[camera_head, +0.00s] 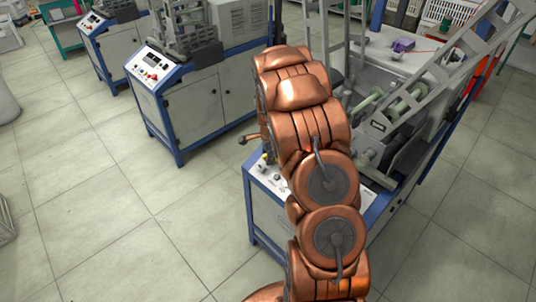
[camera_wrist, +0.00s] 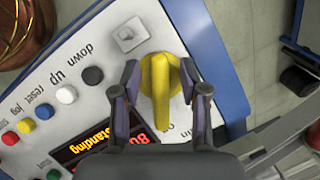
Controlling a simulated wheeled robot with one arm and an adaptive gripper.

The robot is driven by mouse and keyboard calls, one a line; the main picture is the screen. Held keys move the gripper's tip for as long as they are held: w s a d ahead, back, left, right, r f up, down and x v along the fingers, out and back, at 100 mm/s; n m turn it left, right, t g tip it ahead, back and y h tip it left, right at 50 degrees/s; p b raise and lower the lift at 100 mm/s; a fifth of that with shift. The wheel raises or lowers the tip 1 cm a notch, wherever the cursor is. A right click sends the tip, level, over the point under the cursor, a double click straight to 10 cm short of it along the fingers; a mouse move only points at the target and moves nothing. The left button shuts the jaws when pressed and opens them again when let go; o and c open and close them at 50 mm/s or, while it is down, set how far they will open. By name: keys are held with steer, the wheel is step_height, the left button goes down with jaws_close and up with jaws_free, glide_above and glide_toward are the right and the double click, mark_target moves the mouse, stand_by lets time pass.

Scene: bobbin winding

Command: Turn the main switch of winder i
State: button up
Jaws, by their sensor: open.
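The main switch (camera_wrist: 158,92) is a large yellow knob at the edge of a white control panel (camera_wrist: 62,52), seen upside down in the wrist view. Its raised handle runs nearly up and down in the picture. My gripper (camera_wrist: 160,78) is open, with one finger on each side of the handle; I cannot tell whether either finger touches it. Part of the label by the switch is hidden by my gripper. In the head view, my copper arm covers much of the nearest winder (camera_head: 262,215) and my gripper is hidden.
Black, white, blue, red, yellow and green buttons and a lit display (camera_wrist: 92,143) lie left of the switch in the wrist view. Two other blue-framed winders, one in the middle (camera_head: 195,105) and one farther left (camera_head: 112,50), stand in the head view. The tiled floor (camera_head: 120,210) is clear.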

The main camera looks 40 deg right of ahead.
jaws_close()
stand_by(0.5)
steer(key=n+g, duration=0.1)
steer(key=n, duration=0.1)
steer(key=shift+n+b, duration=0.3)
steer(key=shift+n, duration=0.1)
steer(key=n, duration=0.2)
steer(key=n+g+b, duration=0.1)
steer(key=n, duration=0.1)
steer(key=shift+s+f+g, duration=0.1)
steer(key=shift+s+g, duration=0.05)
steer(key=shift+g, duration=0.15)
steer(key=shift+n+g+h+b, duration=0.3)
steer(key=shift+n+g+b, duration=0.45)
steer(key=shift+n, duration=1.35)
jaws_free()
